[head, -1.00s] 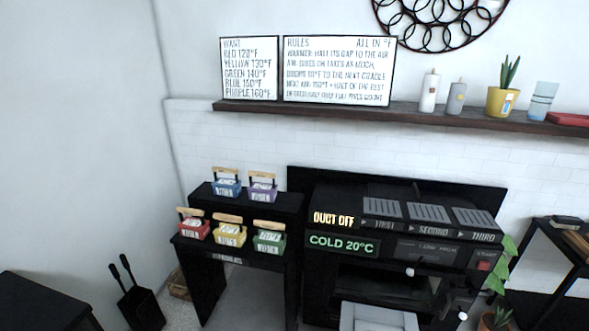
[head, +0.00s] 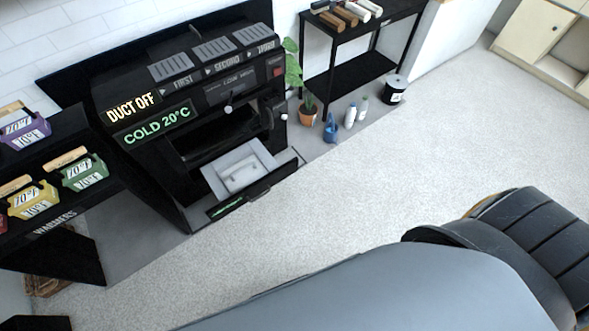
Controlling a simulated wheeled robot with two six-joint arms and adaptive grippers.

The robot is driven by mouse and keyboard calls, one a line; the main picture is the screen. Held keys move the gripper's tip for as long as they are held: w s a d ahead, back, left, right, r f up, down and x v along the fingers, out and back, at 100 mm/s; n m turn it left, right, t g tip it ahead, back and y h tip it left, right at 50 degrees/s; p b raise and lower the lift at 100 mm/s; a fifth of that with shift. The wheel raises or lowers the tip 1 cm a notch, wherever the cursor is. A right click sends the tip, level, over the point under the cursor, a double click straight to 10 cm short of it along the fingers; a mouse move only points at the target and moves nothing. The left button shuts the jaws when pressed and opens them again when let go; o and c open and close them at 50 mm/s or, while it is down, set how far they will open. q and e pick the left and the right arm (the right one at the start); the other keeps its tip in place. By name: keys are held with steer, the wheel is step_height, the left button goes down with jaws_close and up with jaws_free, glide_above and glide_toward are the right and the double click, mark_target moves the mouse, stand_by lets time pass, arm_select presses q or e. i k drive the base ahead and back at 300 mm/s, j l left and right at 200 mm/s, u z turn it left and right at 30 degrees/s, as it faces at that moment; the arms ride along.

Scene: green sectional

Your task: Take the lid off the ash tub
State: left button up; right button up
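A small black tub (head: 394,94) with a pale label stands on the floor at the far end of the black side table, near the white wall. It looks like the ash tub. Its top (head: 397,81) is greyish and looks covered, but it is too small to make out the lid or a handle. Neither of my grippers is in view.
The black stove (head: 205,110) has a pale drawer or tray (head: 241,168) low at its front. A potted plant (head: 307,110), a blue watering can (head: 330,128) and bottles (head: 350,116) stand left of the tub. Pale carpet is open before it.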

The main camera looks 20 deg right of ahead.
mark_target(396, 81)
steer(key=z, duration=1.6)
